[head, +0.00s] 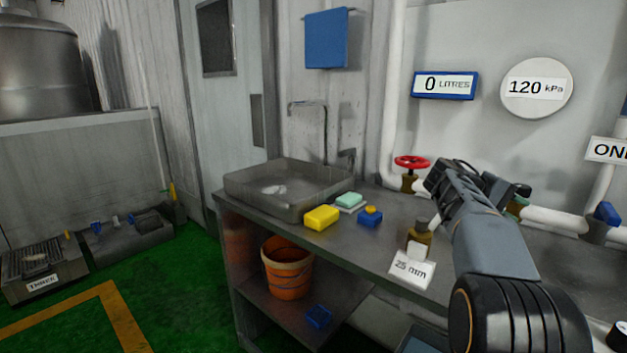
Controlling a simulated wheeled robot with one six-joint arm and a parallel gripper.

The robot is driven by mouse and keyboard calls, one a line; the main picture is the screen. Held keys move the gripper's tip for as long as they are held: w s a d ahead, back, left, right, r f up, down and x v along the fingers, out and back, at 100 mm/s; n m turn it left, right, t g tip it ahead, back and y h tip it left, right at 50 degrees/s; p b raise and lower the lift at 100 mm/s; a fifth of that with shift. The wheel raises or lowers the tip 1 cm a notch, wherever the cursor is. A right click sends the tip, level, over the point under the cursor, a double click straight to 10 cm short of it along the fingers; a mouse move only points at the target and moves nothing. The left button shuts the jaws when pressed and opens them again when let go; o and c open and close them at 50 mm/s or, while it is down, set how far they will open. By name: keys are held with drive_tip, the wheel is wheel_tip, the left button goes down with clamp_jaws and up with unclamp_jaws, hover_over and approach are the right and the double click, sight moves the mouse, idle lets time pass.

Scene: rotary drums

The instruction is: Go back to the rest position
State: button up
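My gripper (478,182) is in the right half of the head view, above the back of the metal bench (380,234). My arm reaches up to it from the lower right. The gripper is dark and seen from behind, so its fingertips are not clear, and I see nothing certain between them. A red handwheel valve (411,162) is just to its left, apart from it in the picture. A brass fitting (420,235) with a "25 mm" tag (411,268) is below and left of the gripper.
A sink (290,189), a yellow sponge (321,217), a green soap block (349,199) and a blue button box (370,217) are on the bench. An orange bucket (287,270) is on the shelf below. White pipe (553,220) runs behind my gripper. Green floor (185,290) is clear at left.

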drive_tip(key=s+a+f+t+y+p, duration=0.1)
drive_tip(key=s+a+y+p, duration=0.3)
drive_tip(key=a, duration=0.6)
drive_tip(key=s+a+f+n+t+y+p, duration=0.1)
drive_tip(key=s+a+y+p, duration=0.4)
drive_tip(key=a, duration=0.6)
drive_tip(key=s+a+f+t+y+p, duration=0.1)
drive_tip(key=s+a+t+y+p, duration=0.2)
drive_tip(key=s+a+p, duration=0.5)
drive_tip(key=a+y, duration=0.1)
drive_tip(key=a, duration=0.2)
drive_tip(key=shift+s+a+t+y, duration=0.15)
drive_tip(key=shift+s+t+y, duration=0.15)
drive_tip(key=shift+y, duration=0.1)
